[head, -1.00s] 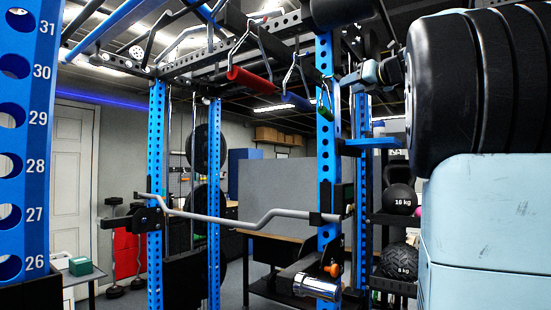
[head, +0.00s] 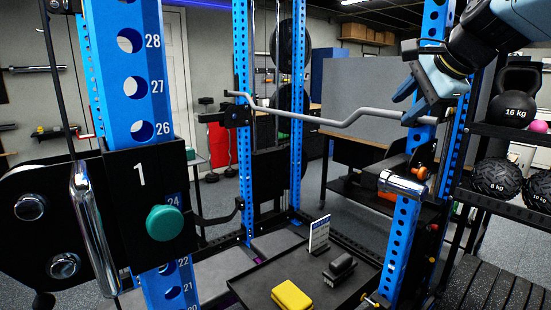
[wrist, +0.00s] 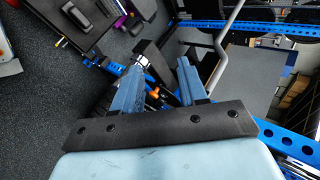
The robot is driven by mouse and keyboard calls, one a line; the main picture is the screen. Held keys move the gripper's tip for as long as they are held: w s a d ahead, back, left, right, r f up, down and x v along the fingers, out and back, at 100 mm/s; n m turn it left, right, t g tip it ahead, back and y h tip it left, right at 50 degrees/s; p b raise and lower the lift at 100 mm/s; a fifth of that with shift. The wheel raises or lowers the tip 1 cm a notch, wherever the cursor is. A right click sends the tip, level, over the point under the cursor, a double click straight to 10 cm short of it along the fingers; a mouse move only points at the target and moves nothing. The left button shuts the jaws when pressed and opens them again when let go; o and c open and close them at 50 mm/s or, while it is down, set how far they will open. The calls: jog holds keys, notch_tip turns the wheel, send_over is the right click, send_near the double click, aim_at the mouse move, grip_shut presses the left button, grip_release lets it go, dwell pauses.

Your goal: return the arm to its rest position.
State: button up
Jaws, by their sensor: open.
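My gripper (head: 404,105) reaches in from the upper right of the head view, pale blue with dark joints. Its fingers point down and left, close in the picture to a blue rack upright (head: 405,225) and the right end of a bent grey bar (head: 345,122). I cannot tell whether it touches them. In the wrist view the two blue fingers (wrist: 158,85) stand apart with nothing held between them. Rack parts and floor show beyond them.
A near blue upright (head: 125,45) with a black bracket stands at the left. A dark tray (head: 245,285) holds a yellow block (head: 291,296), a black object and a small sign. A shelf at the right carries a kettlebell (head: 517,78) and balls (head: 495,176).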

jog(key=s+a+f+n+g+h, duration=0.1)
jog(key=s+f+n, duration=0.5)
jog(key=f, duration=0.3)
jog(key=s+a+f+n+g+h, duration=0.1)
jog(key=s+f+n+g, duration=0.1)
jog(key=s+f+n, duration=0.5)
notch_tip(320, 180, down, 3)
jog(key=shift+a+r+n+h, duration=0.2)
jog(key=shift+a+n+h, duration=0.2)
jog(key=shift+n, duration=0.4)
jog(key=shift+w+d, duration=0.1)
jog(key=shift+d, duration=0.05)
